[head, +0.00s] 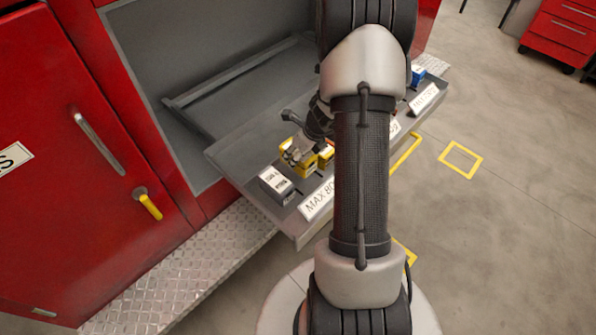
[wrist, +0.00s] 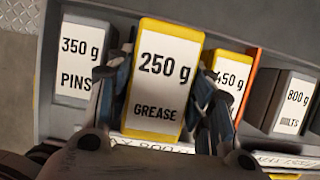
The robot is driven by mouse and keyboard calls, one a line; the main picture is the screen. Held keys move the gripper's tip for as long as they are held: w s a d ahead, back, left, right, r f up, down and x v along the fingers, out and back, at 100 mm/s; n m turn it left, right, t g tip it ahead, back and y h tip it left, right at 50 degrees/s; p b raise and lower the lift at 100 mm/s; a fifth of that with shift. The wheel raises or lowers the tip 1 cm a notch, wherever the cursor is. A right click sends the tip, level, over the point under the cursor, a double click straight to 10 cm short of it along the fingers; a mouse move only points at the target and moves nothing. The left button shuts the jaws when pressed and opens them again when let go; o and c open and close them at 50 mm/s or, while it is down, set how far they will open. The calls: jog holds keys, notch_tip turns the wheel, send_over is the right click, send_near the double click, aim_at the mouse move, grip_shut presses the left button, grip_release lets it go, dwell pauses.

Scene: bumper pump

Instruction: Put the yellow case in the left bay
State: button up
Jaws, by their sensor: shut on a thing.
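The yellow case (wrist: 158,85), with a white label reading 250 g GREASE, is between the fingers of my gripper (wrist: 157,92) in the wrist view. One finger is on each side, shut on it. It looks larger and nearer than its neighbours; whether its base touches the tray is hidden. In the head view my gripper (head: 304,147) and the yellow case (head: 297,165) are over the left part of the pulled-out grey tray (head: 240,150). The left bay shows a MAX 80 plate (head: 319,198), its end covered by my arm.
A grey 350 g PINS case (wrist: 82,65) stands left of the yellow case. Another yellow-edged 450 g case (wrist: 230,80) is close on its right, then a dark 800 g case (wrist: 292,100). A blue case (head: 417,74) stands at the tray's far end. A red cabinet door (head: 60,150) is at left.

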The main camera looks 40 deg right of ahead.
jog(key=shift+f+b, duration=1.5)
jog(key=shift+f, duration=1.05)
jog(key=shift+f, duration=0.2)
jog(key=o, duration=1.2)
jog(key=shift+o, duration=0.2)
